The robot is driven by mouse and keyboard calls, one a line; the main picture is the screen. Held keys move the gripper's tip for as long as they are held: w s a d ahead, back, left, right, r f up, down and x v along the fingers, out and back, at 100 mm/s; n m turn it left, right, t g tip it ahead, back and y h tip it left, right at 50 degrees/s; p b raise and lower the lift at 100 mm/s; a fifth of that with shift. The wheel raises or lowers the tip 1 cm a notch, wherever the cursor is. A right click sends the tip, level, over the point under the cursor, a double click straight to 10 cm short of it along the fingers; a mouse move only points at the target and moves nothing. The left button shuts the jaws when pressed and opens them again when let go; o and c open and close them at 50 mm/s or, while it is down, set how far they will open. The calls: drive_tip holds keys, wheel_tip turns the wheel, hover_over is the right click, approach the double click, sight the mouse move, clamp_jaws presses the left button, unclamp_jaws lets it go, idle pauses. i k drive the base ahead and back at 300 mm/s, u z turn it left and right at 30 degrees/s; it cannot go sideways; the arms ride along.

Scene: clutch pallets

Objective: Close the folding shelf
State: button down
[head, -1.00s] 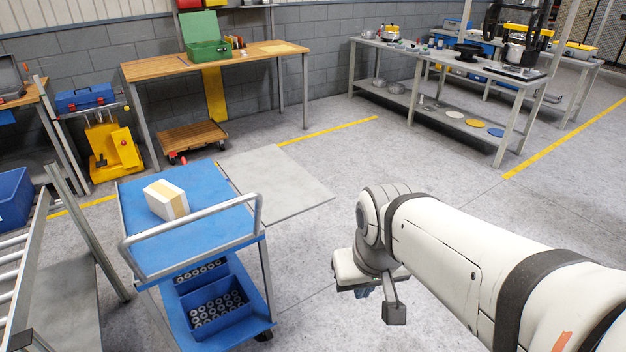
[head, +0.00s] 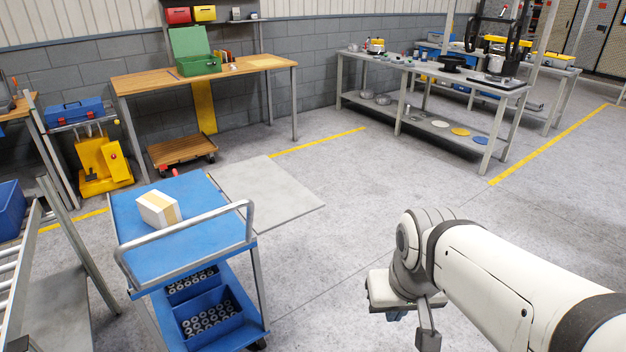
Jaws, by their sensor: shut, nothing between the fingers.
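The folding shelf (head: 268,196) is a flat grey panel in the head view. It extends level from the far right side of the blue cart (head: 185,249), raised and open. My gripper (head: 398,315) is at the end of my white arm, low right of centre, pointing down. It is to the right of the cart and nearer than the shelf, clear of both. It is shut and empty, though its fingertips are mostly hidden by the wrist. Any hinge or bracket under the shelf is hidden.
A white box with a tan band (head: 158,209) lies on the cart top, behind its metal handle (head: 190,243). Blue bins (head: 208,318) of ring-shaped parts fill the lower deck. A wooden workbench (head: 205,80) stands behind. The floor right of the shelf is clear.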

sight(279, 198)
drive_tip(key=z, duration=0.05)
drive_tip(key=i, duration=1.5)
drive_tip(key=u, duration=0.05)
